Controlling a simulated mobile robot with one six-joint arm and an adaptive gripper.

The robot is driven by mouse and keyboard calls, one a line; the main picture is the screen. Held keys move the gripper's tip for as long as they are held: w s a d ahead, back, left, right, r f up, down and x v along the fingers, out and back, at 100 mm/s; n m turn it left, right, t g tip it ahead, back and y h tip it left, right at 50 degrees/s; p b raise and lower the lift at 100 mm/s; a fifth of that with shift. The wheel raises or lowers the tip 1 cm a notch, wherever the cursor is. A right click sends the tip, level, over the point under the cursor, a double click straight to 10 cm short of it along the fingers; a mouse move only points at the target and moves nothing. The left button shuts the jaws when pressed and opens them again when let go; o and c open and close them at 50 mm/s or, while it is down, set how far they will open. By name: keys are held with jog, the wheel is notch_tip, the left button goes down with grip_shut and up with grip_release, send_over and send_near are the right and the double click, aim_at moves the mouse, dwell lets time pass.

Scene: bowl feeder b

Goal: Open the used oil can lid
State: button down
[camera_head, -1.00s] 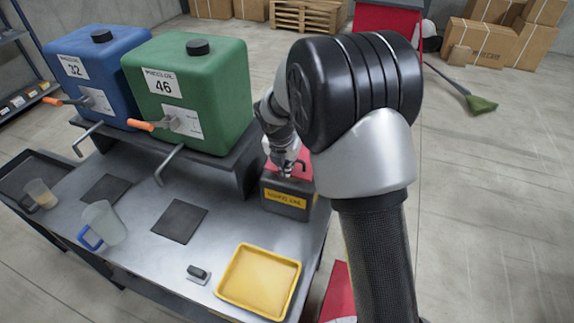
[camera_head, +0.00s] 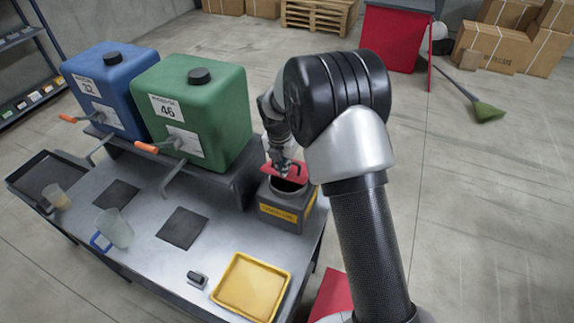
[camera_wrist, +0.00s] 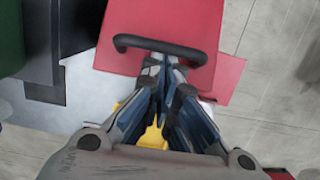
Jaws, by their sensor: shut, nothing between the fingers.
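The used oil can (camera_head: 284,214) is a dark grey box with a yellow label at the table's back right edge. Its red lid (camera_head: 293,171) is raised off the top at the back, and the dark round opening shows in front. In the wrist view the red lid (camera_wrist: 190,22) fills the upper middle, with a black bar handle (camera_wrist: 160,46) across it. My gripper (camera_wrist: 166,62) is shut, its fingertips at the handle's middle and apparently touching it, with nothing gripped. In the head view my gripper (camera_head: 281,164) is small and partly hidden at the lid.
A green tank (camera_head: 205,105) and a blue tank (camera_head: 108,75) with crank handles stand left of the can. A yellow tray (camera_head: 243,308), clear jugs (camera_head: 116,230) and dark mats (camera_head: 183,228) lie on the table. The table's middle has bare room.

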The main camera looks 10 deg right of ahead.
jog(key=w+d+r+p, duration=0.4)
jog(key=w, duration=0.2)
jog(key=shift+r, duration=0.3)
jog(key=shift+a, duration=0.1)
dwell(0.9)
